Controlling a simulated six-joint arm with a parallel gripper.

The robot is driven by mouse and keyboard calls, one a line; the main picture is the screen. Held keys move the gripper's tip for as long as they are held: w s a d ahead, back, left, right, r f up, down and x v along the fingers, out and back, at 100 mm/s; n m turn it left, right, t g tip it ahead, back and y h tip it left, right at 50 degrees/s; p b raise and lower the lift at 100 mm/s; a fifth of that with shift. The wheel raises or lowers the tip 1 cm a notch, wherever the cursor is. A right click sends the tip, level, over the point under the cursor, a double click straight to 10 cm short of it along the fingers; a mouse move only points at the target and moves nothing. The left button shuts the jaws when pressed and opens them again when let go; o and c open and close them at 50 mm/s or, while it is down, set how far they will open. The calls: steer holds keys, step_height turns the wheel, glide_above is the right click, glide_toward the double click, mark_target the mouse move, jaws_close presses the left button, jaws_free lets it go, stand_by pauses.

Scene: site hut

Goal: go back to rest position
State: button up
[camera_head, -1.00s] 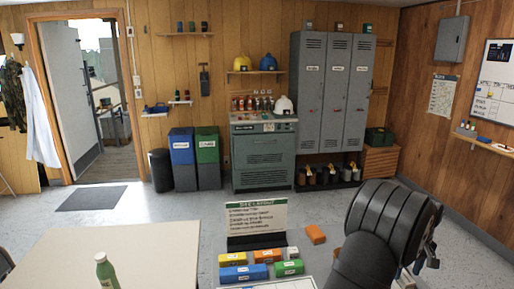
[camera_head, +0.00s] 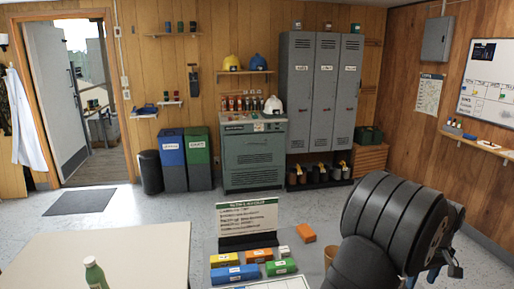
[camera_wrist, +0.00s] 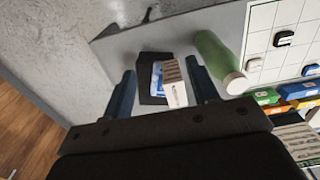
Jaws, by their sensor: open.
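My gripper (camera_wrist: 162,88) is open in the wrist view, with its two dark fingers apart. A white labelled block (camera_wrist: 174,85) and a black holder (camera_wrist: 152,90) with something blue and white show beyond the fingers, on the grey surface. I see nothing held. In the head view my arm fills the lower right, and only dark parts of the gripper (camera_head: 434,270) show past it.
A green bottle (camera_head: 95,272) stands on the pale table (camera_head: 130,248) at lower left. Blue (camera_head: 234,273), orange (camera_head: 258,256) and green (camera_head: 282,266) blocks lie before a sign (camera_head: 247,217). Another orange block (camera_head: 306,233) lies apart. Lockers (camera_head: 323,100) stand at the back wall.

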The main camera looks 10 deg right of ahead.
step_height(320, 180, up, 7)
steer(key=s, duration=0.3)
steer(key=w+a+n, duration=0.7)
steer(key=w+a, duration=2)
steer(key=a, duration=0.3)
